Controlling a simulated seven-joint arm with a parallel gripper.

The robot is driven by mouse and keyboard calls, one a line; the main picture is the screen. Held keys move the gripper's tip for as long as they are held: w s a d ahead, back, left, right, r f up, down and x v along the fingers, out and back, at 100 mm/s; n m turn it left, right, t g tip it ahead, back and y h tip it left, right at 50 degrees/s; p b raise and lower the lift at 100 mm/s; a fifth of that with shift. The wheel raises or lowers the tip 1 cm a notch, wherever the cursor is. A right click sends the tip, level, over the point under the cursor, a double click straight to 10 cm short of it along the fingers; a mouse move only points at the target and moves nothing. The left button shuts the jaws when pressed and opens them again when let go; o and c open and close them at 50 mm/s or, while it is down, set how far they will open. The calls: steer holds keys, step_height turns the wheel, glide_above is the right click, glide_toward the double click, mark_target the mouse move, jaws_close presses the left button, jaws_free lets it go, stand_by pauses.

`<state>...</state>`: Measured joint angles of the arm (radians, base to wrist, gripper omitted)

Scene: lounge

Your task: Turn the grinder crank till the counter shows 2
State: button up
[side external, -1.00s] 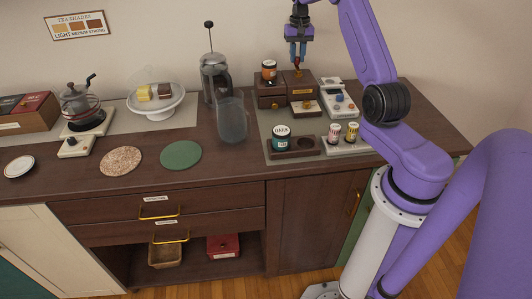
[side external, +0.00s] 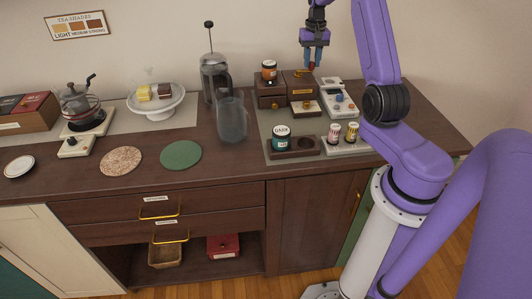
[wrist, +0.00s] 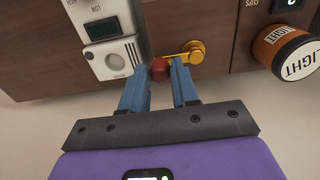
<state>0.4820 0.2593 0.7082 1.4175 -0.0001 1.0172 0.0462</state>
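The grinder is a dark wooden box (side external: 297,80) at the back right of the counter, just below my gripper. Its brass crank (wrist: 194,52) ends in a red knob (wrist: 160,69). My gripper (side external: 312,66) points down, and its two blue fingers (wrist: 160,78) stand on either side of the knob, closed around it.
An orange jar marked LIGHT (wrist: 289,52) stands close beside the crank, also in the side view (side external: 269,70). A white switch box (wrist: 110,40) is on the other side. A French press (side external: 215,78) and smoky glass vessel (side external: 231,120) stand left.

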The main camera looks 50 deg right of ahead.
steer(key=shift+o, duration=0.6)
steer(key=shift+r, duration=3.5)
